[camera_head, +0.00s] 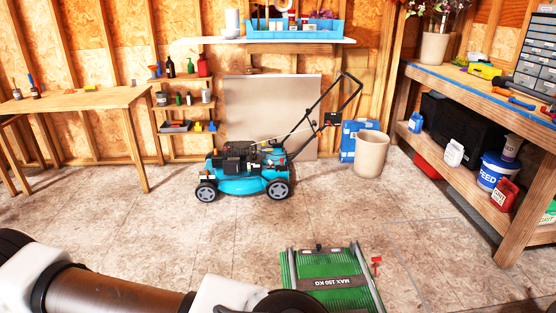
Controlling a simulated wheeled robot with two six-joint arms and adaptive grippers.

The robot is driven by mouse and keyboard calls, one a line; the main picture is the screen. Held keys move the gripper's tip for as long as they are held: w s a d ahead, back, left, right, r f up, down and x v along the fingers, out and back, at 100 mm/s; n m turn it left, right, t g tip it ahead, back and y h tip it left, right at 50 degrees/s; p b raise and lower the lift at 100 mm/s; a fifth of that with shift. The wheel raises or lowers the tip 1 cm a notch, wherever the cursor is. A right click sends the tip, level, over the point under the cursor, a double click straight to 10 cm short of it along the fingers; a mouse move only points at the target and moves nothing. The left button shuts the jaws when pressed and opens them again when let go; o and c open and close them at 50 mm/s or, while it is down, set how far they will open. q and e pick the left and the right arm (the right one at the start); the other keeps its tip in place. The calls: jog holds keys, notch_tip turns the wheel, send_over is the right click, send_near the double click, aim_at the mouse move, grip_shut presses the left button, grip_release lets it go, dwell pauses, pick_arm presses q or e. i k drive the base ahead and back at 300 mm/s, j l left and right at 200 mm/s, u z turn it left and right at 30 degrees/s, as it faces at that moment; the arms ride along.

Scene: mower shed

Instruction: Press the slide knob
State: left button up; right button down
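A green platform (325,278) marked "MAX 150 KG", with grey side rails, lies on the floor at the bottom centre and is cut off by the lower edge. A small red part (376,261) stands by its right rail, and a small dark fitting (318,248) sits at its far edge. I cannot tell whether either is the slide knob. A blue and black lawn mower (243,172) stands on the floor beyond, its handle rising to the right. My arm crosses the bottom left with its end near the platform's left side. Neither gripper shows.
A wooden workbench (460,84) with tools on top and containers below runs along the right. A beige bin (370,155) and a blue box (350,136) stand right of the mower. A wooden table (80,101) is at the left. The floor between is clear.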

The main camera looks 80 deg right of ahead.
aim_at(319, 247)
jog(key=i+l+z, duration=0.2)
jog(key=i+z, duration=1.05)
jog(key=z, duration=0.15)
jog(key=i+j+z, duration=0.25)
jog(key=i+z, duration=0.2)
jog(key=i+l+z, duration=0.75)
jog(key=z, duration=0.2)
jog(key=i+z, duration=0.5)
